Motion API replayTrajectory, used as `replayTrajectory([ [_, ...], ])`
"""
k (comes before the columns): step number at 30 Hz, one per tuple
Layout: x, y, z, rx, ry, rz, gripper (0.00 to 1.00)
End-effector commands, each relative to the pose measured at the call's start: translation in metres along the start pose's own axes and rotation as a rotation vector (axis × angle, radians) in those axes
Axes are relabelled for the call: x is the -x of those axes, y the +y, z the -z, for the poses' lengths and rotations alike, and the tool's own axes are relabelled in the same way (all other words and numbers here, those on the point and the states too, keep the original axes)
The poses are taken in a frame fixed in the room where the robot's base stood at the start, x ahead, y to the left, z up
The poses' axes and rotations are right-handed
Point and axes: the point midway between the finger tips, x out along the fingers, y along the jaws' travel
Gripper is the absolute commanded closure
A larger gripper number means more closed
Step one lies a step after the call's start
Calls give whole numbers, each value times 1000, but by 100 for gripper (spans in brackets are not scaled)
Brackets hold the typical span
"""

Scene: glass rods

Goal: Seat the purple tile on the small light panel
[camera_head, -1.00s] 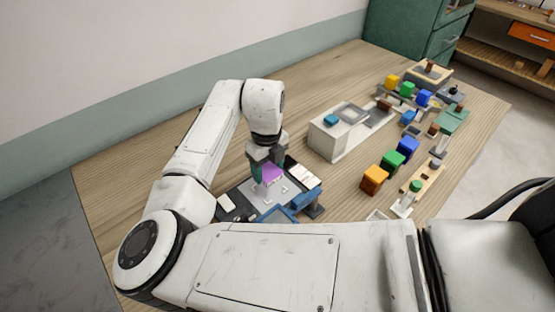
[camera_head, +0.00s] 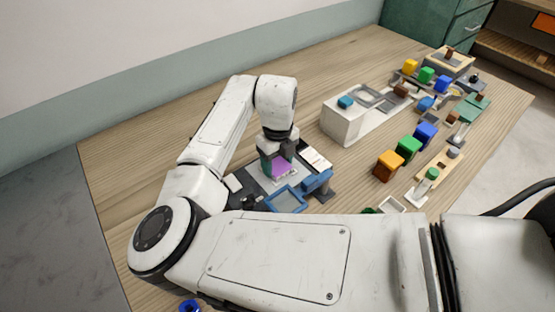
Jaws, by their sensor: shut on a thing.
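The purple tile (camera_head: 281,168) is between the fingers of my gripper (camera_head: 277,160), which is shut on it. The gripper points down and holds the tile low over a grey board with white parts. A small pale panel (camera_head: 287,178) shows just under and beside the tile. I cannot tell whether the tile touches it, as the fingers and the tile hide part of it.
A blue frame (camera_head: 287,200) stands close in front of the board. A white box (camera_head: 343,122) with a blue piece on top is to the right. Orange, green and blue blocks (camera_head: 408,148) stand further right. Bare table lies behind the arm.

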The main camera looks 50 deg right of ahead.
Motion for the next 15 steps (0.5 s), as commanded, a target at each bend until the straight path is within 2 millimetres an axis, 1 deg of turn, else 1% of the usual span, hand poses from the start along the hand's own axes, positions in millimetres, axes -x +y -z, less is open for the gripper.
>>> replayTrajectory([
  [6, 0, 0, 0, 0, 0, 0, 74],
  [7, 0, 0, 0, 0, 0, 0, 36],
  [15, 0, 0, 0, 0, 0, 0, 10],
])
